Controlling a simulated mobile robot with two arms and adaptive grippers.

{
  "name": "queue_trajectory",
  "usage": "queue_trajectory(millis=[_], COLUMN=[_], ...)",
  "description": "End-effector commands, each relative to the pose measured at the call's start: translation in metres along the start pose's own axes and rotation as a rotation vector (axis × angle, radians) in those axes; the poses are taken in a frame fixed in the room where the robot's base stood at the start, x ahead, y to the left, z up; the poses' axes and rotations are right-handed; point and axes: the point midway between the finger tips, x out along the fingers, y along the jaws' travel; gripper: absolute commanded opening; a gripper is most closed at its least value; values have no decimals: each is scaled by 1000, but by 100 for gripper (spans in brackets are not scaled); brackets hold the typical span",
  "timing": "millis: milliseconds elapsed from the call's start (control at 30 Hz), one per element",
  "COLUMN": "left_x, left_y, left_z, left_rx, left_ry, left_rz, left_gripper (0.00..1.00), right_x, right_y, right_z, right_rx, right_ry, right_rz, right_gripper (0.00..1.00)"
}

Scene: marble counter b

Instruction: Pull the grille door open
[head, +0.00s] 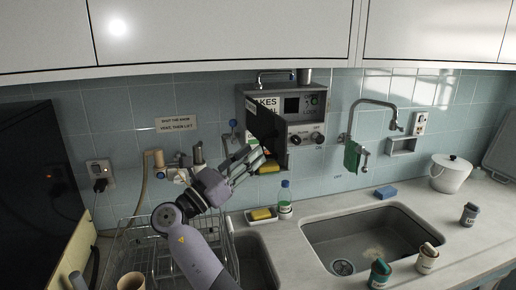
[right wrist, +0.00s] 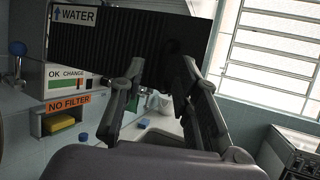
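The grille door (head: 266,130) is a dark panel on the grey wall unit (head: 313,128). In the head view it stands swung out from the unit's front, partly open. In the right wrist view the ribbed black door (right wrist: 135,45) fills the upper middle, with a WATER label at its corner. My right gripper (head: 252,160) is just below and left of the door. Its two fingers (right wrist: 162,75) are spread apart, with their tips overlapping the door's lower part in the wrist view. I cannot tell whether they touch it. My left gripper is not in view.
A yellow sponge (head: 268,167) sits in a niche under the unit. Below are a bottle (head: 285,197), a wire rack (head: 130,245) and a sink (head: 372,240). A tap (head: 376,104) is to the right. Cups (head: 427,258) stand at the front right.

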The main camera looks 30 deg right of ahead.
Motion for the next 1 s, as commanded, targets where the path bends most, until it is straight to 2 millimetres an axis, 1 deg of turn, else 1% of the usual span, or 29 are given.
queue_trajectory(millis=[33, 200, 300, 400, 567, 1000], left_x=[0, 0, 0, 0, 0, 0], left_y=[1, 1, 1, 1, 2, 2], left_z=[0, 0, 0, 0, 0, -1], left_rx=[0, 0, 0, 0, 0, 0], left_ry=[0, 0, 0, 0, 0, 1], left_rz=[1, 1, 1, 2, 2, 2], left_gripper=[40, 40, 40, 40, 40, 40], right_x=[-13, -48, -63, -73, -79, -79], right_y=[1, 1, 1, 1, 1, 1], right_z=[-1, 0, 0, 0, 0, 0], right_rx=[-1, -1, -1, -2, -1, -1], right_ry=[3, 2, 2, 0, 0, 0], right_rz=[4, 3, 3, 3, 1, 1], right_gripper=[30, 30, 30, 30, 30, 30])
